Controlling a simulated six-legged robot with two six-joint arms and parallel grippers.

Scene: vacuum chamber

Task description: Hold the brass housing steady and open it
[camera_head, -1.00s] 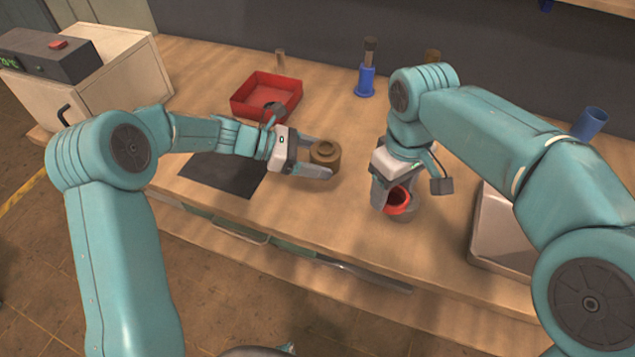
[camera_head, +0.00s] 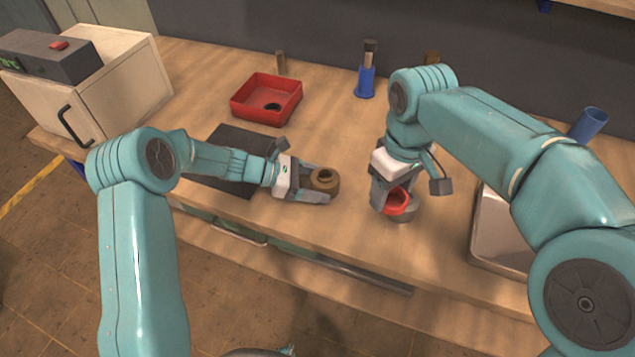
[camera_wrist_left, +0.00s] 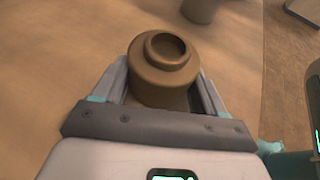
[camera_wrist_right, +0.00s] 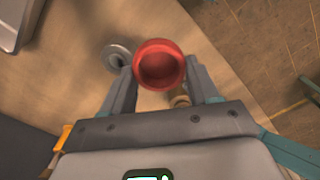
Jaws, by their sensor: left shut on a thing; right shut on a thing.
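The brass housing (camera_head: 325,177) is a stepped brown cylinder with a raised collar and a round recess on top. My left gripper (camera_head: 327,186) is shut on it from the left. In the left wrist view the housing (camera_wrist_left: 165,65) stands upright between both fingers. My right gripper (camera_head: 388,203) points down and is shut on a red round cup-like piece (camera_head: 397,201). The right wrist view shows this red piece (camera_wrist_right: 159,66) between the fingertips, its hollow side facing the camera. The two grippers are apart.
A grey round piece (camera_head: 407,215) sits on the bench by the red piece. A red tray (camera_head: 255,112) with a dark round item, a dark mat (camera_head: 238,187), a blue holder (camera_head: 365,84) and a blue cup (camera_head: 589,124) stand around. A metal tray (camera_head: 500,235) lies at right.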

